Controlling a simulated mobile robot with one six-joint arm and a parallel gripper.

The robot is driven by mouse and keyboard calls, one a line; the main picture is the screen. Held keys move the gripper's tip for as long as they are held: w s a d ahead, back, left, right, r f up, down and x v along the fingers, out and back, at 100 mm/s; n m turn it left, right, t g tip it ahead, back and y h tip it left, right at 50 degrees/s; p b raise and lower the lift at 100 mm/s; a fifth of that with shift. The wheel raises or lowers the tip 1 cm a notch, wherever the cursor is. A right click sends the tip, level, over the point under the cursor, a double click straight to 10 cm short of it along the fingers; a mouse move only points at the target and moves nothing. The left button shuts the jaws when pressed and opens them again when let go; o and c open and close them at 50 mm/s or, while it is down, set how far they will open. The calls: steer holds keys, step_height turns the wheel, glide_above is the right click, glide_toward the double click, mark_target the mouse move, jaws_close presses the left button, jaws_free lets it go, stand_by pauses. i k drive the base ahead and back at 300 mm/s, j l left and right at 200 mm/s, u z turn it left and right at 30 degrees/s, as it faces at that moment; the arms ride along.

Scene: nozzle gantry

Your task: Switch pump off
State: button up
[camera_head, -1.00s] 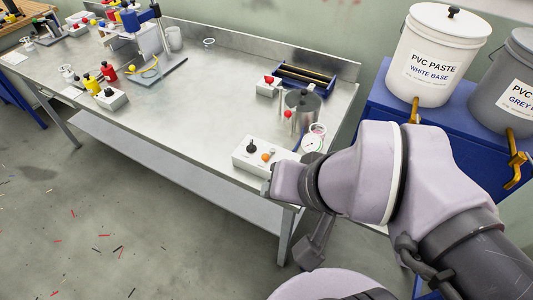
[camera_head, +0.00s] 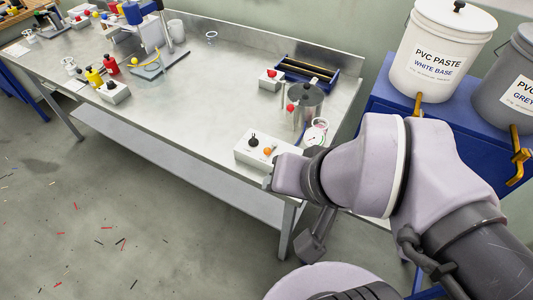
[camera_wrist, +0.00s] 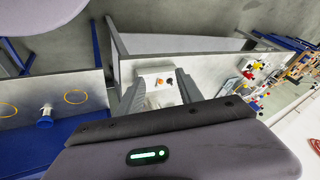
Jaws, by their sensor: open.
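A white control box (camera_head: 258,161) with a black knob (camera_head: 253,141) and an orange button (camera_head: 268,151) sits at the near right corner of the steel bench. I cannot read a label telling whether it is the pump's. In the wrist view the box (camera_wrist: 150,74) shows between the fingers of my gripper (camera_wrist: 161,78), which is open and empty. The orange button also shows there (camera_wrist: 159,82). I cannot tell whether a finger touches the box. In the head view my arm covers the box's right end, and my gripper's fingers cannot be made out.
A metal pot (camera_head: 304,97), a round gauge (camera_head: 314,136) and a box with a red button (camera_head: 270,77) stand behind the control box. A blue cabinet (camera_head: 390,105) carries paste buckets (camera_head: 443,50) at right. Another knob box (camera_head: 113,92) and bottles stand at left. The bench's middle is clear.

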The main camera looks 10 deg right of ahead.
mark_target(253, 142)
steer(key=i+j+z, duration=0.75)
